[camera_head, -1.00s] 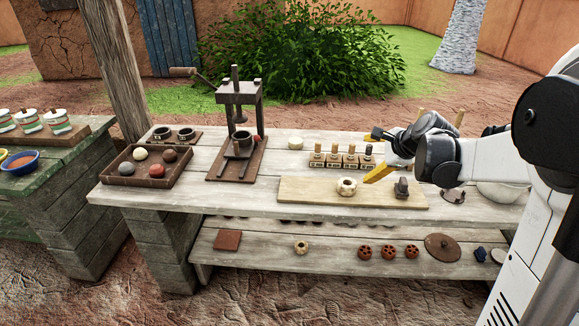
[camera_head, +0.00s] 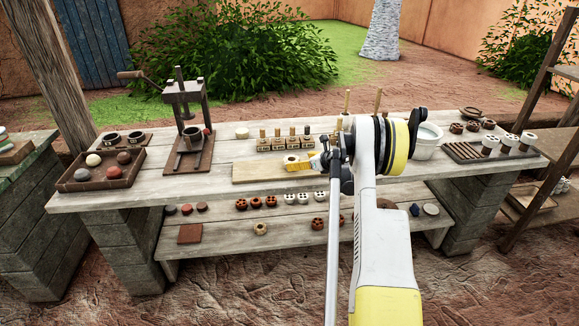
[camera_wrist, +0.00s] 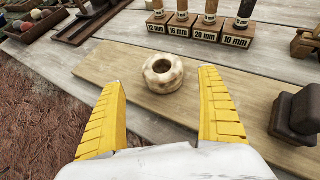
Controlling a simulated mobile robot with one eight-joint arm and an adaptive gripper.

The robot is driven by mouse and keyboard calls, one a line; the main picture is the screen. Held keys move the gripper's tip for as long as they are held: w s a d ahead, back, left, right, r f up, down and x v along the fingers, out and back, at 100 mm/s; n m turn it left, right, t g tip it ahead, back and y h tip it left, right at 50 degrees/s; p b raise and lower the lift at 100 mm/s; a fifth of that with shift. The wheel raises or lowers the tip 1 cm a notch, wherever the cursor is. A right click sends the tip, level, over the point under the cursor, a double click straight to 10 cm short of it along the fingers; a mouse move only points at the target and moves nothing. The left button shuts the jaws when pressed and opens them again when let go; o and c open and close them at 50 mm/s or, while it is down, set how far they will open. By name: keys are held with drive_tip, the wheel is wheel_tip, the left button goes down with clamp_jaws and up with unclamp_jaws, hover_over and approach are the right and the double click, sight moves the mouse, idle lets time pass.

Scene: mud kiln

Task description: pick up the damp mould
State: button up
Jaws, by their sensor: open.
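No label picks out the damp mould. A cream ring-shaped piece with brown blotches and a central hole (camera_wrist: 160,86) lies on a pale wooden board (camera_wrist: 113,70); it also shows in the head view (camera_head: 290,159). My gripper (camera_wrist: 163,82) is open and empty. Its yellow fingers sit on either side of the near side of the ring, apart from it. In the head view my gripper (camera_head: 303,164) is over the board, just right of the ring. Two dark round cups (camera_head: 111,138) stand on a small board at the back left of the bench.
A dark handled block (camera_wrist: 295,115) stands right of the ring. Behind it are wooden stands with pegs, labelled in millimetres (camera_wrist: 205,30). A lever press (camera_head: 185,95) and a ball tray (camera_head: 75,182) stand left. A white bowl (camera_head: 427,145) is right. Small round pieces lie on the lower shelf.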

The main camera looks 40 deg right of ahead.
sight(292, 159)
drive_tip(key=b+x, duration=0.2)
drive_tip(key=x, duration=0.4)
drive_tip(key=shift+w+d, duration=0.2)
drive_tip(key=shift+w, duration=0.1)
drive_tip(key=shift+r, duration=0.15)
drive_tip(key=c, duration=1.5)
